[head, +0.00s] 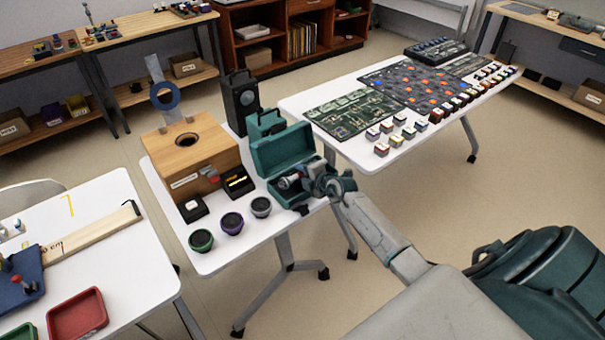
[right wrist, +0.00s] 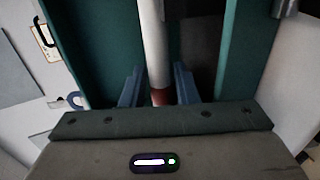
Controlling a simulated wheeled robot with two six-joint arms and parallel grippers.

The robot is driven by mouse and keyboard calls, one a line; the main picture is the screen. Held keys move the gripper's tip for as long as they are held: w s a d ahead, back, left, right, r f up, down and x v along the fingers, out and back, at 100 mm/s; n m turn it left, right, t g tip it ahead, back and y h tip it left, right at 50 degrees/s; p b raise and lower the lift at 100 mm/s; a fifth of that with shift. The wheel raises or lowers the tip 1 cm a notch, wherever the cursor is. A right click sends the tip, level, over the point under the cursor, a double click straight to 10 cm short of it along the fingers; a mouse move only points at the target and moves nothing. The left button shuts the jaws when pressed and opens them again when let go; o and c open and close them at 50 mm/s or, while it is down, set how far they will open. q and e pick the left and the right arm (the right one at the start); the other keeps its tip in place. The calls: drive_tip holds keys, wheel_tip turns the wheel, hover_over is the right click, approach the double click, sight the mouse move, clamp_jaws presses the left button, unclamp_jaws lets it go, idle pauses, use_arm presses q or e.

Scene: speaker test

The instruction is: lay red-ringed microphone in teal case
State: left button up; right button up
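The teal case (head: 283,150) stands with its lid up at the right edge of the middle white table. The red-ringed microphone (head: 288,182) is at the case's opening, with its silver head pointing left. My right gripper (head: 303,182) is at its handle end. In the right wrist view the microphone's pale shaft (right wrist: 156,45) and red ring (right wrist: 160,97) are between the two fingers, which look closed on it. Teal case walls (right wrist: 241,50) show on both sides. Whether the microphone touches the case floor is hidden. My left gripper is not in view.
A wooden box (head: 190,155) with a round hole stands left of the case, and a black speaker (head: 240,100) behind. Small cups (head: 231,223) line the front. The table at right holds circuit boards (head: 355,112) and several small blocks (head: 398,119).

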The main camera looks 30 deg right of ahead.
drive_tip(key=shift+o, duration=1.3)
drive_tip(key=a+p+v, duration=0.1)
drive_tip(key=p+v, duration=0.1)
drive_tip(key=v, duration=0.8)
drive_tip(key=shift+s+d+r+p, duration=0.25)
drive_tip(key=shift+s+d+p, duration=0.1)
drive_tip(key=shift+d, duration=0.15)
